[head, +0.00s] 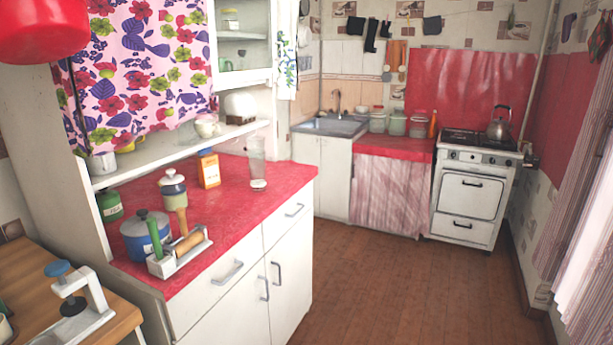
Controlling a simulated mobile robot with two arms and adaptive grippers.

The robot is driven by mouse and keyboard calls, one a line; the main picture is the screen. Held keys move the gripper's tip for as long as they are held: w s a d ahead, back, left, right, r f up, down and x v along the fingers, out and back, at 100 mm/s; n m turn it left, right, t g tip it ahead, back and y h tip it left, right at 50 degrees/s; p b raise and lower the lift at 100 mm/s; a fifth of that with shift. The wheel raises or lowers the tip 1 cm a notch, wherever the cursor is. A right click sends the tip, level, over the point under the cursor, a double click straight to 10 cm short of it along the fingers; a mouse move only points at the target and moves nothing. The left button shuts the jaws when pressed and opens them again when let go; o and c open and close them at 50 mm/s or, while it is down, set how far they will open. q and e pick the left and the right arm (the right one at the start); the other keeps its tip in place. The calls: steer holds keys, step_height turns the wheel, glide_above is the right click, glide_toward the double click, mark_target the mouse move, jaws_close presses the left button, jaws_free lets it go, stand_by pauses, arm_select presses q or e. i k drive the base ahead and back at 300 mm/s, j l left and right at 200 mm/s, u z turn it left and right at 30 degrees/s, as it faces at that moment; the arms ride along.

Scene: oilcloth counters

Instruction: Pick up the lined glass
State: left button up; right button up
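A tall clear glass (257,163) stands upright on the red oilcloth counter (230,222), near its back right corner. It looks like the lined glass, but its lines are too small to make out. Something pale shows at its foot; I cannot tell whether it is the glass's base or a separate thing. Neither of my grippers is in view.
An orange carton (209,169), a white-and-dark jar (173,187), a blue pot (146,236) and a utensil holder (181,256) stand left of the glass. A shelf (160,155) overhangs the counter's back. The wooden floor (380,290) is clear.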

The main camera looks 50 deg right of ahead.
mark_target(258, 176)
steer(key=z, duration=1.35)
steer(key=i, duration=0.1)
steer(key=u, duration=0.05)
